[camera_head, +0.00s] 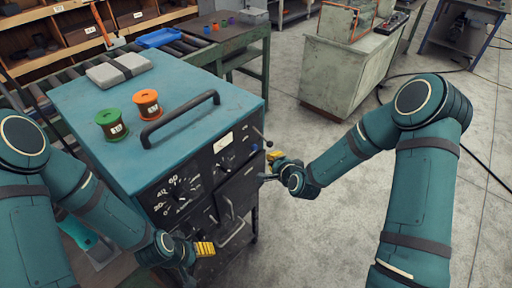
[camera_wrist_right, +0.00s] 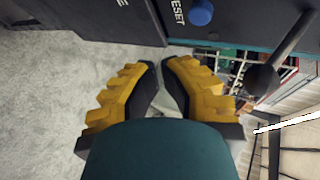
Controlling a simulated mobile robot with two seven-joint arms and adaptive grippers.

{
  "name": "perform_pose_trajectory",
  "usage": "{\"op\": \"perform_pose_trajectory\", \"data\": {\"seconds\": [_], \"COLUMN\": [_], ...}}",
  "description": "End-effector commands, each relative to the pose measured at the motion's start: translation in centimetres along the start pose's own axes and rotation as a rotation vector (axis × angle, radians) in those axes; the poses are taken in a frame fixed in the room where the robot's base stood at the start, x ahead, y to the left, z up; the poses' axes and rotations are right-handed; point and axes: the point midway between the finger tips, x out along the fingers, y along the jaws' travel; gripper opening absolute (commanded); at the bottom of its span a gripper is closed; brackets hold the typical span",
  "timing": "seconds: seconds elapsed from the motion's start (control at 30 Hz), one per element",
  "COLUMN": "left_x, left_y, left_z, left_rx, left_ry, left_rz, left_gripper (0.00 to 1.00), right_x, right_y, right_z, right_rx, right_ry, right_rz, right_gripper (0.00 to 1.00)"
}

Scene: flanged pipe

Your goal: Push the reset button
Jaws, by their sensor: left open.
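The reset button is a round blue knob (camera_wrist_right: 201,12) next to a white "RESET" label (camera_wrist_right: 178,12) on the dark panel, at the top of the right wrist view. In the head view the right gripper (camera_head: 278,158) is by the right end of the cabinet's front panel. My left gripper (camera_head: 205,248) is open and empty, low in front of the panel's left part.
The teal cabinet (camera_head: 85,95) carries a black handle (camera_head: 180,119), a green spool (camera_head: 111,124), an orange spool (camera_head: 148,104) and a grey case (camera_head: 118,69). A lever with a black ball (camera_wrist_right: 262,80) sticks out near the button. The floor (camera_head: 330,215) right of the cabinet is clear.

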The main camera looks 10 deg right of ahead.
Motion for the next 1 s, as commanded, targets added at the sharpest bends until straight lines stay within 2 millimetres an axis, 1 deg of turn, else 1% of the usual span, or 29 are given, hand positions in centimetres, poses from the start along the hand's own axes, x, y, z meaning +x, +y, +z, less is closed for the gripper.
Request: {"op": "perform_pose_trajectory", "data": {"seconds": [0.03, 0.13, 0.33, 0.7, 0.73, 0.77, 1.0], "left_x": [-0.2, 0.4, 0.7, 0.7, 0.7, 0.7, 0.7], "left_y": [0.1, -0.1, -0.2, -0.2, -0.2, -0.2, -0.2], "left_z": [0.0, 0.1, 0.1, 0.1, 0.1, 0.1, 0.1], "left_rx": [0.000, 0.000, 0.000, 0.000, 0.000, 0.000, 0.000], "left_ry": [0.000, 0.000, -0.001, 0.000, 0.000, 0.000, 0.000], "left_rz": [0.000, 0.000, -0.001, -0.002, -0.002, -0.002, -0.001], "left_gripper": [0.67, 0.67, 0.67, 0.67, 0.67, 0.67, 0.67], "right_x": [0.5, 1.4, 2.4, 2.6, 2.6, 2.6, 2.6], "right_y": [-0.4, -0.6, -1.2, -1.4, -1.4, -1.4, -1.4], "right_z": [0.4, 0.8, 1.3, 1.4, 1.4, 1.4, 1.4], "right_rx": [-0.001, -0.001, -0.001, 0.000, 0.000, 0.000, 0.000], "right_ry": [-0.002, -0.001, -0.001, 0.000, 0.000, 0.000, 0.000], "right_rz": [-0.001, 0.000, 0.000, 0.001, 0.001, 0.001, 0.001], "right_gripper": [0.00, 0.00, 0.00, 0.00, 0.02, 0.00, 0.00]}}
